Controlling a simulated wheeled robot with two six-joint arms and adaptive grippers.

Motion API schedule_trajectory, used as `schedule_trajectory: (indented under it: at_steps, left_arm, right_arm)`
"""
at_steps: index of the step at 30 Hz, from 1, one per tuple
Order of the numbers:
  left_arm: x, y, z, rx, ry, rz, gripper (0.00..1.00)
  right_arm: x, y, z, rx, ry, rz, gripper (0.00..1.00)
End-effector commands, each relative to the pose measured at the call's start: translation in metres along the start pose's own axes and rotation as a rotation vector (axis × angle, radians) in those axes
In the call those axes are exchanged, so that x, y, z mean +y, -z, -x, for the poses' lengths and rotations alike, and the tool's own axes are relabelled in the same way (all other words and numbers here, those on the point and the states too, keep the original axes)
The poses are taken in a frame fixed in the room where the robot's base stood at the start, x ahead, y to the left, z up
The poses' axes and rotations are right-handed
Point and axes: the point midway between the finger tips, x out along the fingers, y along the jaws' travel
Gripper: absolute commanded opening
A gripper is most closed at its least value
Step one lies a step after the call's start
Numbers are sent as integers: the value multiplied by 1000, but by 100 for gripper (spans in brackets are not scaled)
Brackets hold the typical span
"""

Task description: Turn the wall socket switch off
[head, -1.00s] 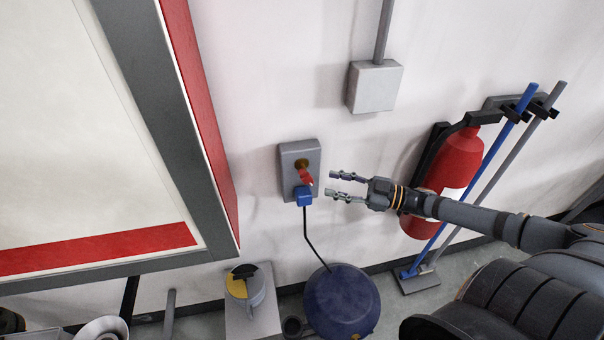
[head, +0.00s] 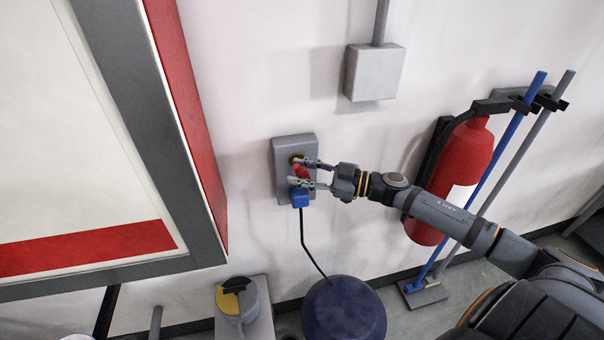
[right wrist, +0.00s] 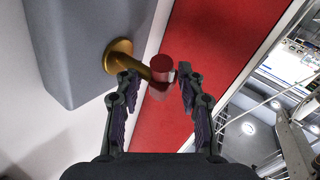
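The wall socket (head: 281,180) is a grey box on the white wall; its body also shows in the right wrist view (right wrist: 85,45). Its switch lever (head: 302,171) has a red tip and a brass base; in the right wrist view the red knob (right wrist: 161,68) sits on a brass stem. A blue plug (head: 299,198) is in the socket's lower part. My right gripper (head: 308,173) is at the lever, its fingers apart on either side of the red tip. In the right wrist view the right gripper (right wrist: 155,85) is open around the knob, with a gap. My left gripper is not in view.
A black cord runs from the plug down to a round dark blue thing (head: 344,312). A red-edged board (head: 205,150) stands out at left. A grey box (head: 373,73) is above; a fire extinguisher (head: 455,165) and poles hang at right.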

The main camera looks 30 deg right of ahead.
Motion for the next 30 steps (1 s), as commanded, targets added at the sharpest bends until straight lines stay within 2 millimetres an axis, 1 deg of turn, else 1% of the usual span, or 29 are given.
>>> schedule_trajectory:
  at_steps: [1,6,8,20,26,30]
  left_arm:
    - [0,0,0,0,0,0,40]
    - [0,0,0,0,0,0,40]
    - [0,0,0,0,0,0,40]
    - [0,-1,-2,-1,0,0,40]
    - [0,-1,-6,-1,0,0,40]
    - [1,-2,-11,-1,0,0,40]
  right_arm:
    - [0,0,0,0,0,0,29]
    - [0,0,0,0,0,0,6]
    - [0,0,0,0,1,0,0]
    - [0,-1,0,-40,13,23,0]
    - [-1,-2,0,-139,44,84,0]
    - [-1,-3,0,-242,74,148,0]
